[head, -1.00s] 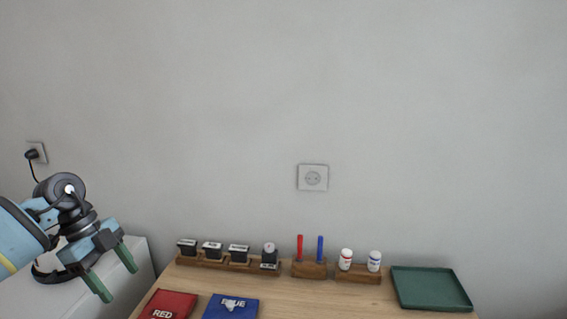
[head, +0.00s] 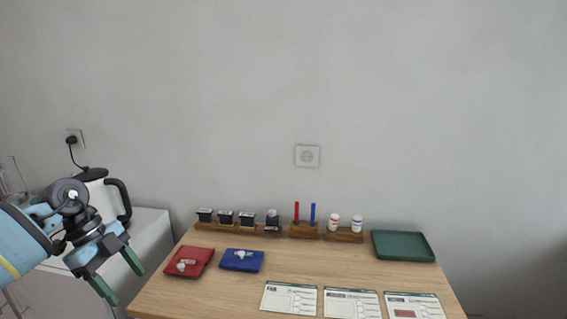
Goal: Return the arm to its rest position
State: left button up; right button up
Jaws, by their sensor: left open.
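My left gripper (head: 119,280) is at the left of the head view, with its two green-tipped fingers apart and nothing between them. It is in the air in front of the white cabinet, to the left of the wooden table (head: 215,292), and touches nothing that I can see. My left arm comes in from the left edge. My right gripper is not in view.
A kettle (head: 113,196) stands on the white cabinet (head: 150,232).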

pick_arm(q)
jog(key=s+d+f+n+t+h+p, duration=0.15)
jog(key=s+d+f+t+h, duration=0.4)
jog(key=d, duration=0.75)
jog(key=s+d+f+t+h+p, duration=0.25)
jog(key=s+d+h, duration=0.45)
jog(key=d, duration=0.5)
jog(key=s+a+f+n+y+p, duration=0.1)
jog(key=s+a+f+n+y, duration=0.3)
jog(key=s, duration=0.5)
jog(key=s+a+f+n+t+y+p, duration=0.1)
jog(key=s+a+f+n+y, duration=0.3)
jog(key=s, duration=0.5)
jog(key=s+a+f+n+y+p, duration=0.3)
jog(key=s+a+f+n+y, duration=0.2)
jog(key=s+f+n+y, duration=0.2)
jog(key=s+f+n, duration=0.1)
jog(key=s+f, duration=0.1)
jog(key=s, duration=0.1)
jog(key=shift+f, duration=0.15)
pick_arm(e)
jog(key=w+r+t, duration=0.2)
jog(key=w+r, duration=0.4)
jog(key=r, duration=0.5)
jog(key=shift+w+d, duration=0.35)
pick_arm(q)
jog(key=shift+n+y, duration=0.25)
